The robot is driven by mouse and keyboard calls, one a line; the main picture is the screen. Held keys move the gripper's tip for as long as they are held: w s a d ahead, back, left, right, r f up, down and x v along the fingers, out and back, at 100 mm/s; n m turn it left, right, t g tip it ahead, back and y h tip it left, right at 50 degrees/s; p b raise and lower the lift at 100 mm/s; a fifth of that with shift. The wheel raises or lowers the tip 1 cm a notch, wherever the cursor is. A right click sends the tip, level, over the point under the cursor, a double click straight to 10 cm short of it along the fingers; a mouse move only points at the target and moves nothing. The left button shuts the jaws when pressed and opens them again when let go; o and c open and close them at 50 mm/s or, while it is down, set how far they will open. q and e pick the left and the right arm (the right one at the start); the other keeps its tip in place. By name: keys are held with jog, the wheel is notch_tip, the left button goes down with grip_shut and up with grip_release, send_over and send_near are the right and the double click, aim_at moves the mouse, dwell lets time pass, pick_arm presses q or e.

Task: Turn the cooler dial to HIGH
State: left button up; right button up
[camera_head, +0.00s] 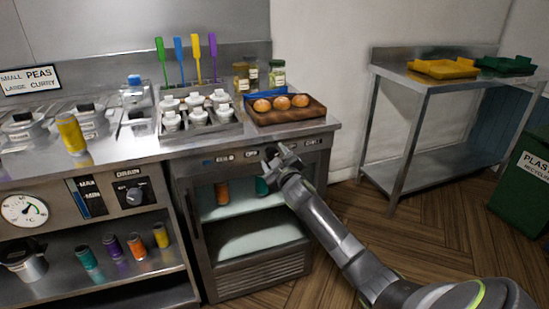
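The cooler (255,284) is the steel cabinet with a glass front under the counter, in the middle of the head view. Its control strip (225,158) runs along the top edge, with small labels and a small blue display at the left. My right gripper (275,152) is at the middle of this strip, in front of it. I see no cooler dial clearly; the gripper covers that part of the strip. The fingers are small and dark, so I cannot tell whether they are open, shut or touching a dial. My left gripper is not in view.
A different panel at the left has a black DRAIN knob (134,195) and a round gauge (24,210). Above the cooler stand a rack of white-topped containers (200,132) and a wooden tray (290,116) with brown round items. A steel table (395,78) stands at the right.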

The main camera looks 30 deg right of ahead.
jog(key=shift+s, duration=0.1)
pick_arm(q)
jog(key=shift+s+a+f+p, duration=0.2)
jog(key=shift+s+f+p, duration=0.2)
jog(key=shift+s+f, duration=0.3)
pick_arm(e)
jog(key=v, duration=1.7)
jog(key=shift+s, duration=0.15)
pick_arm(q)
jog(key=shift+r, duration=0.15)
pick_arm(e)
jog(key=shift+d, duration=0.1)
